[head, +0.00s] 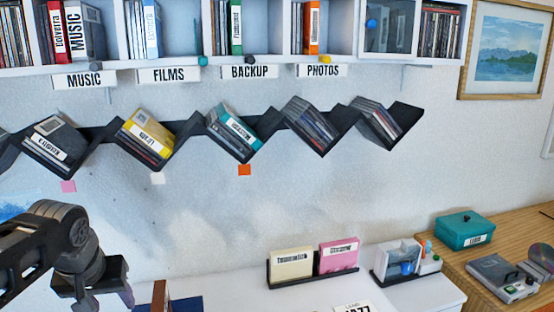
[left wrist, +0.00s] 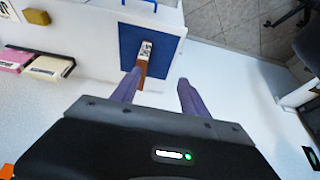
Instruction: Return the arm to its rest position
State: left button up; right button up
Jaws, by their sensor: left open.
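My left arm comes in from the left in the head view, with its dark gripper (head: 98,292) at the lower left, above the front of the white surface. In the left wrist view the left gripper's two purple fingers (left wrist: 157,88) are spread apart with nothing between them. A brown upright item with a white label (left wrist: 144,58) stands by a blue panel (left wrist: 165,45) just beyond the left fingertip; I cannot tell whether they touch. My right gripper is in neither view.
A black zigzag shelf (head: 180,128) with disc cases runs along the wall, under a white shelf (head: 220,62) with labelled sections. Pink and cream boxes sit in a black holder (head: 313,277). A teal box (head: 465,230) and a player (head: 502,277) stand on the wooden desk.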

pick_arm(q)
jog(key=w+d+f+m+g+h+b, duration=0.15)
jog(key=d+f, duration=0.45)
jog(key=f, duration=0.6)
jog(key=d+f+h+b, duration=0.15)
jog(key=d+f, duration=0.45)
jog(key=f, duration=0.6)
jog(key=w+d+f+m+g+h+b, duration=0.1)
jog(key=d+f+b, duration=0.2)
jog(key=d+f, duration=0.55)
jog(key=s+d+f+b, duration=0.2)
jog(key=s+d+f, duration=0.1)
jog(key=s+f, duration=0.6)
jog(key=s+d+f+g+h+b, duration=0.1)
jog(key=s+d+f, duration=0.3)
jog(key=s+f, duration=0.5)
notch_tip(320, 180, down, 6)
jog(key=shift+s+d+f+h+b, duration=0.1)
jog(key=shift+s+d+h+b, duration=0.2)
jog(key=shift+s+b, duration=0.1)
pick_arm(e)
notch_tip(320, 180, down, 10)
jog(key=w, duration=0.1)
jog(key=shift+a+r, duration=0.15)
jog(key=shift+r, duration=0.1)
pick_arm(q)
jog(key=shift+n, duration=0.25)
